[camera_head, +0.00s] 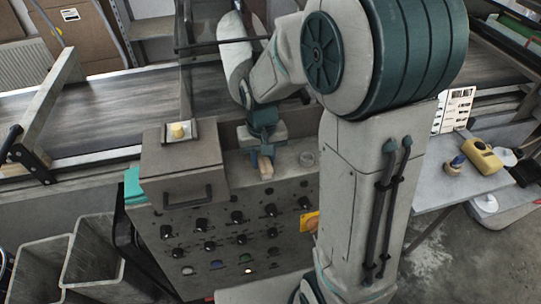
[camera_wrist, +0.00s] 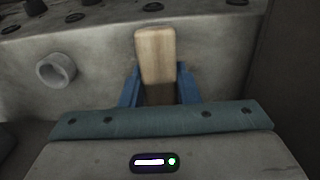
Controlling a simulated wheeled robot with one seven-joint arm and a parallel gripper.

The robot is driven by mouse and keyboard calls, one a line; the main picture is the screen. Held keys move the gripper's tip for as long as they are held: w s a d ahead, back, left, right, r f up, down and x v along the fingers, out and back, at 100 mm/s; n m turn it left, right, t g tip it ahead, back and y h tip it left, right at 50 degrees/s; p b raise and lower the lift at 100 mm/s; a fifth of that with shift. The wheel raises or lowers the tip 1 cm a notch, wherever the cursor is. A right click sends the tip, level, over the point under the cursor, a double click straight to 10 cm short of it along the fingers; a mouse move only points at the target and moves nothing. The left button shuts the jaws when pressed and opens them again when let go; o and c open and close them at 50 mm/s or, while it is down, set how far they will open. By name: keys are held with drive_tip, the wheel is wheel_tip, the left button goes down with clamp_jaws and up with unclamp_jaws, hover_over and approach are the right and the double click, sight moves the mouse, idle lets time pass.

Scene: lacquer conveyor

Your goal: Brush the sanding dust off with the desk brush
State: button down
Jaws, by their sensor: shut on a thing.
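My gripper (camera_head: 262,158) points down over the top of the grey control console (camera_head: 235,215), beside a brown-grey box. Its blue fingers (camera_wrist: 159,84) are shut on a pale wooden piece (camera_wrist: 155,52), which looks like the handle of the desk brush. The wooden piece also shows below the fingers in the head view (camera_head: 266,170). No bristles are visible; the brush's other end is hidden by the fingers and palm. I cannot make out sanding dust in either view.
The brown-grey box (camera_head: 184,165) with a yellow-topped fitting stands left of my gripper. A small pale ring or cup (camera_head: 307,158) sits right of it, also in the wrist view (camera_wrist: 57,70). A conveyor (camera_head: 100,108) runs behind. A side table (camera_head: 440,186) holds a yellow device (camera_head: 482,156).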

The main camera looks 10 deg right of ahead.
sight(250, 169)
drive_tip(key=shift+a, duration=1.95)
drive_tip(key=shift+d+f, duration=0.15)
drive_tip(key=shift+d, duration=4.1)
drive_tip(key=shift+a, duration=4.3)
drive_tip(key=shift+d, duration=4.3)
drive_tip(key=shift+a, duration=4.2)
drive_tip(key=shift+d, duration=0.1)
